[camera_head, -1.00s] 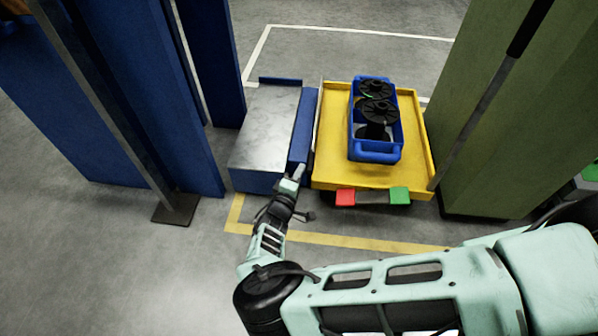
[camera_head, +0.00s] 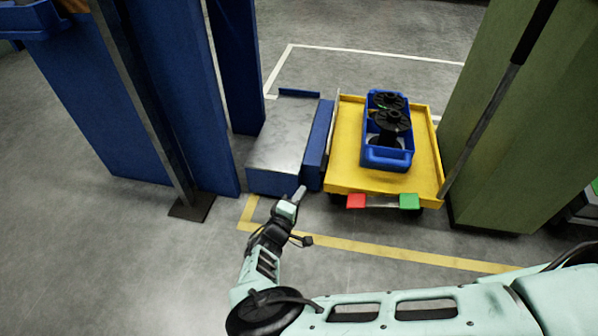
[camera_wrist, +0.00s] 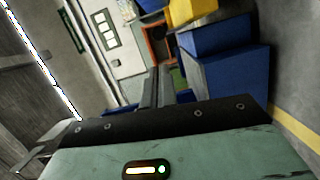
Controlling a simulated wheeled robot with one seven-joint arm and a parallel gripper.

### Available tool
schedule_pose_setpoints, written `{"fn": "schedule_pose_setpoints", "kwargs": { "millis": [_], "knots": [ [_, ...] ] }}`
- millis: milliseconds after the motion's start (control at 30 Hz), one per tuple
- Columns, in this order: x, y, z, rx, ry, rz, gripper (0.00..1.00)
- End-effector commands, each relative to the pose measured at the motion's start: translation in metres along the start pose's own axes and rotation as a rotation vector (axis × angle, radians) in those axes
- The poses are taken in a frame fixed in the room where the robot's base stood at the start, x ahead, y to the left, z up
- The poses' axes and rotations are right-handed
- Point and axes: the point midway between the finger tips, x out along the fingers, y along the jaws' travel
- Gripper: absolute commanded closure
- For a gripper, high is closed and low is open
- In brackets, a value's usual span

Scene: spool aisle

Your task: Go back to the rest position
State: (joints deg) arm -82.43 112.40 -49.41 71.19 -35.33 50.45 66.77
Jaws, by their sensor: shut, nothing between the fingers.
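My gripper (camera_head: 299,194) is shut and empty at the end of my pale green arm. In the head view its tip is just in front of the low blue stand with a grey metal top (camera_head: 283,139), apart from or touching it, I cannot tell which. In the wrist view my gripper (camera_wrist: 160,72) points away toward a white wall. No rest position is marked in the frames.
A yellow cart (camera_head: 345,160) with red and green blocks at its front carries a blue crate (camera_head: 386,159) holding black spools (camera_head: 391,121). A green cabinet (camera_head: 535,130) stands right, blue panels (camera_head: 160,100) left. Open floor lies in front, with a yellow line.

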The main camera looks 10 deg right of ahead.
Motion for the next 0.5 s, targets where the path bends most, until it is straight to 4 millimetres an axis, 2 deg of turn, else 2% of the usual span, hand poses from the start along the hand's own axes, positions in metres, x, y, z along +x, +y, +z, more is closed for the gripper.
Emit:
{"fn": "schedule_pose_setpoints", "kwargs": {
  "millis": [267,367,500],
  "knots": [
    [0.002,0.005,0.004,0.003,-0.036,-0.016,1.0],
    [0.008,0.017,0.016,0.011,-0.132,-0.069,1.0],
    [0.011,0.039,0.047,0.024,-0.34,-0.21,1.0]
  ]
}}
